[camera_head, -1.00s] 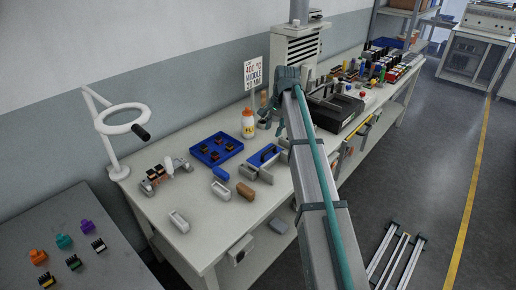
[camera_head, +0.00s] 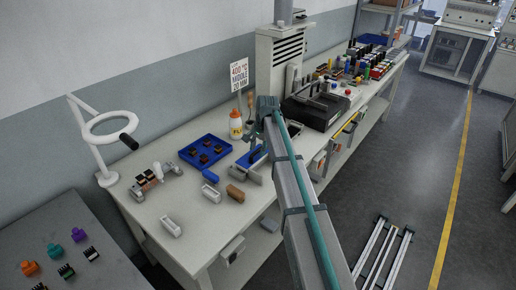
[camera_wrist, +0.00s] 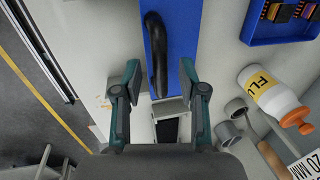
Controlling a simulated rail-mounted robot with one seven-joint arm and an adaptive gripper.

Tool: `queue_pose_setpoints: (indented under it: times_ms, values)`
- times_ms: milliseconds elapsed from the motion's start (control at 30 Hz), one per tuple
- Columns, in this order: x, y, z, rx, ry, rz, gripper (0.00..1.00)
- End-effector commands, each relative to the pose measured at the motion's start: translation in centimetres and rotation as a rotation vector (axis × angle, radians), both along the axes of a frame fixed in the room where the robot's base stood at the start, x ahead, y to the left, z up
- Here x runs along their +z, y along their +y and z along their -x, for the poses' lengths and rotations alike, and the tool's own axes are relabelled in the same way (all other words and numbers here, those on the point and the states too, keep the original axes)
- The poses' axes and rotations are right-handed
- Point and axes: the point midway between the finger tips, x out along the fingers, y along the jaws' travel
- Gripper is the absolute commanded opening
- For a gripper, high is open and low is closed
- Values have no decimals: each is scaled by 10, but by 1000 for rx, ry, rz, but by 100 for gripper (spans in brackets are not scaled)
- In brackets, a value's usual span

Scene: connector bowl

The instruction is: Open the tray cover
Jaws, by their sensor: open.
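The tray cover (camera_wrist: 183,30) is a flat blue plate with a black arched handle (camera_wrist: 156,55), seen in the wrist view. The cover (camera_head: 249,157) also shows in the head view, partly hidden behind my arm. My gripper (camera_wrist: 160,82) is open and empty. Its two fingers are on either side of the handle's near end in the wrist picture; I cannot tell the height gap between them. A grey metal piece with a dark opening (camera_wrist: 171,128) lies beyond the cover's end, between the fingers.
A blue tray with several connectors (camera_head: 206,152) is beside the cover. A yellow-labelled bottle (camera_head: 236,125) and a sign (camera_head: 239,77) stand behind. Loose housings (camera_head: 172,226) lie in front. A dark grey box (camera_head: 316,108) stands to the right.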

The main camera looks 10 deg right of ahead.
Motion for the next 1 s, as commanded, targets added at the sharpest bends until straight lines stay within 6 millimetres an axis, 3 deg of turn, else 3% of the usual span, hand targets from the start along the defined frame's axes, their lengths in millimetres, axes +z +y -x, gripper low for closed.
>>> queue_pose_setpoints:
  times_ms: [133,367,767,1000]
  values:
    - [0,0,0,0,0,0,38]
    - [0,0,0,0,0,0,0]
    - [0,-2,3,-1,0,0,0]
    - [0,-29,38,-3,0,0,0]
